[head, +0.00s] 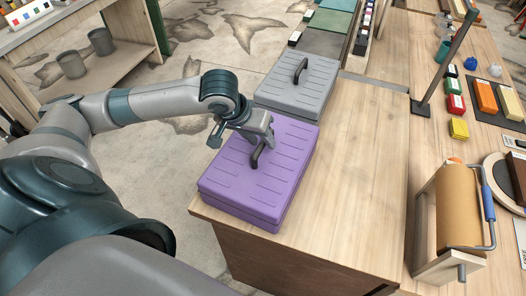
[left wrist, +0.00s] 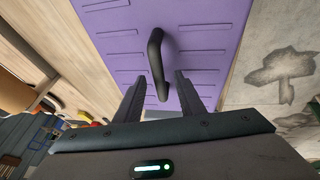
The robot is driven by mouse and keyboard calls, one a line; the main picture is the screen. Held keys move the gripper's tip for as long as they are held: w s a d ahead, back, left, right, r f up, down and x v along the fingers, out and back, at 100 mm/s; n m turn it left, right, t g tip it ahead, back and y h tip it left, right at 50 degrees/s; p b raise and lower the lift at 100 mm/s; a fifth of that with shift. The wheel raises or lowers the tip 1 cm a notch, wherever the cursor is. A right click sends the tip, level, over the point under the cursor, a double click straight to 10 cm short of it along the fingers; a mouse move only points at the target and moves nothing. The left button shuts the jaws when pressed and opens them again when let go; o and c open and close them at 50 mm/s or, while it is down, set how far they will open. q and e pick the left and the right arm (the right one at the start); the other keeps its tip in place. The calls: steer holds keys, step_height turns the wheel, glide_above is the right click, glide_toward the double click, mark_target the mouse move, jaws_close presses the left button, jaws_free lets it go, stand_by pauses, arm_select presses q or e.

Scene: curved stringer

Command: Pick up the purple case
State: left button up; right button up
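The purple case (head: 256,176) lies flat at the left edge of the wooden workbench, its black handle (head: 257,155) standing up from the lid. My left gripper (head: 262,144) is over the case, close to the handle. In the left wrist view the two fingers (left wrist: 158,92) are apart, with the lower end of the black handle (left wrist: 157,62) between or just beyond their tips. The purple lid (left wrist: 205,45) shows beyond the fingers. I cannot tell whether a finger touches the handle. My right gripper is in neither view.
A grey case (head: 297,85) with a black handle lies directly behind the purple one. A brown paper roll on a stand (head: 458,205) is at the right. The bare wooden top (head: 360,170) right of the cases is clear.

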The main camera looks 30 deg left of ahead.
arm_select(q)
steer(key=shift+f, duration=0.1)
stand_by(0.4)
steer(key=shift+c, duration=0.6)
jaws_close()
stand_by(0.7)
steer(key=shift+w, duration=0.1)
